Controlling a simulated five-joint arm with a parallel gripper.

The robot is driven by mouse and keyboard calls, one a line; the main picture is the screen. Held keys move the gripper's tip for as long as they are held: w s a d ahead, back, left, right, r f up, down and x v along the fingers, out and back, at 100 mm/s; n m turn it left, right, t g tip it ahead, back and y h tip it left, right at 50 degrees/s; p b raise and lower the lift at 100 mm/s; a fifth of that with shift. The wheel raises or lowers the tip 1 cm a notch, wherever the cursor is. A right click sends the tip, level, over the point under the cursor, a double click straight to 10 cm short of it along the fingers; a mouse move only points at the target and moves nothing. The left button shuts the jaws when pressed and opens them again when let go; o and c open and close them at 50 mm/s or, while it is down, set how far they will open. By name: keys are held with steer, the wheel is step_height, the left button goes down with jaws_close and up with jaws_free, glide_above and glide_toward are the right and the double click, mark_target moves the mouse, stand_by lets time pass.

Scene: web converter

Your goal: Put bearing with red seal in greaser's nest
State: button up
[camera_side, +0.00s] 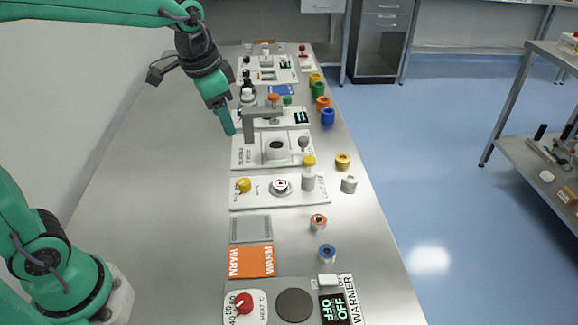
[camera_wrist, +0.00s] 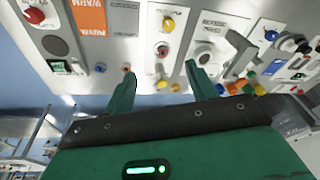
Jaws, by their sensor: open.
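The greaser (camera_side: 240,201) is a white panel with a yellow knob and a yellow-capped cylinder (camera_side: 309,175). Its round nest (camera_side: 281,186) shows a dark rim and a small ring with red around a pale centre, which looks like a red-sealed bearing seated there; it also shows in the wrist view (camera_wrist: 163,50). A blue-faced bearing (camera_side: 327,253) stands nearer. My gripper (camera_side: 229,122) is open and empty, raised above the bench beyond the greaser; its two fingers (camera_wrist: 160,68) show apart in the wrist view.
The warmer (camera_side: 294,304), with a red dial, and an orange WARM pad (camera_side: 251,262) lie nearest. A press-like station (camera_side: 247,150) with a grey post stands beyond the greaser. Several coloured rings line the right edge. The bench's left side (camera_side: 150,180) is clear.

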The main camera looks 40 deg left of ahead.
steer(key=s+a+n+t, duration=0.2)
steer(key=s+n+t, duration=0.1)
steer(key=s, duration=1.2)
steer(key=shift+a+n, duration=0.35)
steer(key=shift+n, duration=0.55)
steer(key=shift+f, duration=0.1)
steer(key=shift+c, duration=0.6)
